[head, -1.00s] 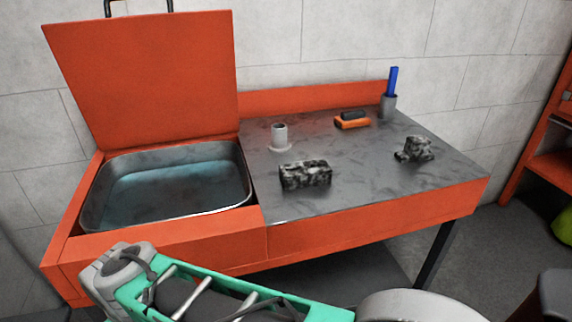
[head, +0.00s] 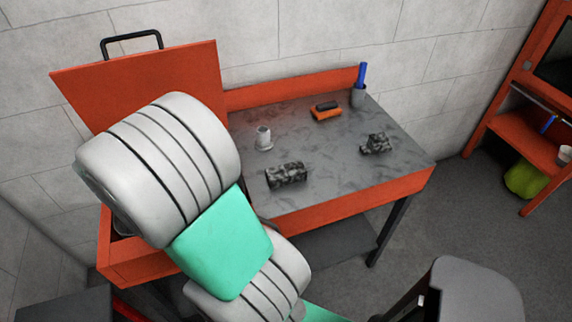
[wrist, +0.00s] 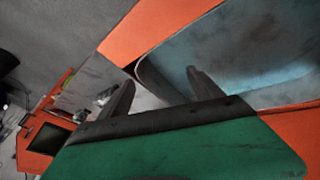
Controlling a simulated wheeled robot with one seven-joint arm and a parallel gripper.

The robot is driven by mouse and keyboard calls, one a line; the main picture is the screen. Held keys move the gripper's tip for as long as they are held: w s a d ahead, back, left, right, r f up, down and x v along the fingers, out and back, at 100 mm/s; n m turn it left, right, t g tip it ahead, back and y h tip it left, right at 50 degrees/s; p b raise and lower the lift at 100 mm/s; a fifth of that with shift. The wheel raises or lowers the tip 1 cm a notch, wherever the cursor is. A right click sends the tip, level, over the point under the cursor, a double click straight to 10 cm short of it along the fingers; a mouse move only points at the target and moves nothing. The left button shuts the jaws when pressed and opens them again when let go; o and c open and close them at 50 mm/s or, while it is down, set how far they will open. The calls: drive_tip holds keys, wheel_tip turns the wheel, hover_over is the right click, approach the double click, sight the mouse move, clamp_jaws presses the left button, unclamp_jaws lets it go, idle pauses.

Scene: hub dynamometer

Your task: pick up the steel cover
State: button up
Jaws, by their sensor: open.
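No part in view is plainly a steel cover. A pale grey flanged sleeve (head: 264,139) stands upright on the bench's steel top (head: 330,172); I cannot tell whether it is the cover. My gripper (wrist: 160,77) is open with nothing between its fingers. In the wrist view it is over or beside the washer basin (wrist: 235,50), which holds bluish liquid. In the head view my arm hides the gripper and nearly all of the basin. No part shows clearly in the liquid.
Two mottled dark blocks (head: 287,175) (head: 375,144), an orange and black brush (head: 326,110) and a grey cup (head: 358,97) with a blue handle lie on the bench top. The orange lid (head: 120,90) stands open behind the basin. A dark stool (head: 475,290) is at lower right.

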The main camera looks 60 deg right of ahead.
drive_tip(key=s+d+f+m+g+h, duration=0.2)
drive_tip(key=s+d+m+g, duration=0.2)
drive_tip(key=d+m, duration=0.45)
drive_tip(key=m+g+h, duration=0.2)
drive_tip(key=m+g, duration=0.2)
drive_tip(key=m, duration=0.1)
approach(282, 169)
drive_tip(key=x, duration=0.4)
drive_tip(key=shift+a, duration=0.15)
drive_tip(key=shift+g, duration=0.3)
drive_tip(key=p+x, duration=0.3)
drive_tip(key=x, duration=0.4)
drive_tip(key=shift+s+d+f, duration=0.1)
drive_tip(key=shift+d+f, duration=0.1)
drive_tip(key=shift+d, duration=0.1)
clamp_jaws()
